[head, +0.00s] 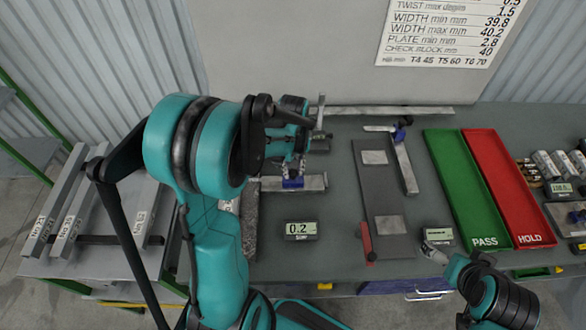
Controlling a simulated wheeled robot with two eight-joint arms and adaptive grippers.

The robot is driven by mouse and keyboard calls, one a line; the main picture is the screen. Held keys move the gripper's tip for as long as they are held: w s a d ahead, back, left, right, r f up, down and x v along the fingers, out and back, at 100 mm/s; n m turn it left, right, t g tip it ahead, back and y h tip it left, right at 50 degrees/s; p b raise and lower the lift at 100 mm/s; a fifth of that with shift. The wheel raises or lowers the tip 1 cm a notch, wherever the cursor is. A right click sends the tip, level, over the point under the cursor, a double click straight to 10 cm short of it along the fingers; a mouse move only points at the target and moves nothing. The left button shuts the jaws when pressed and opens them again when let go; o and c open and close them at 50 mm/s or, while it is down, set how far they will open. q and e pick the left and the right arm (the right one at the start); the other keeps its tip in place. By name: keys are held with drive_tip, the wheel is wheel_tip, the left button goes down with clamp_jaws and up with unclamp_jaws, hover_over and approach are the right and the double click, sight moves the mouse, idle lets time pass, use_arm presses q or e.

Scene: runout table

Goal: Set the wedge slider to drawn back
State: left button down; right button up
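I cannot tell for certain which part is the wedge slider. A blue block (292,183) sits on a short silver bar (315,182) just below my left gripper (288,168). The gripper's dark fingers are small and partly hidden by my teal arm, so their opening and any contact with the block are unclear. A second blue piece (399,134) sits on another silver bar (405,165) to the right.
A readout showing 0.2 (300,229) stands on the grey table (340,240). A dark plate (383,195) with a red strip (366,240) lies right of it. Green PASS (455,185) and red HOLD (505,190) trays stand further right. Steel bars (68,205) lie at the left.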

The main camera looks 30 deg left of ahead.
use_arm(q)
drive_tip(key=w+d, duration=0.1)
drive_tip(key=d, duration=0.1)
drive_tip(key=w+d, duration=0.1)
drive_tip(key=d, duration=0.1)
drive_tip(key=w+d, duration=0.1)
drive_tip(key=d, duration=0.1)
drive_tip(key=shift+w+b, duration=0.3)
drive_tip(key=shift+b, duration=0.1)
drive_tip(key=shift+a, duration=0.1)
drive_tip(key=c, duration=1.6)
unclamp_jaws()
drive_tip(key=o, duration=0.3)
drive_tip(key=shift+o, duration=0.2)
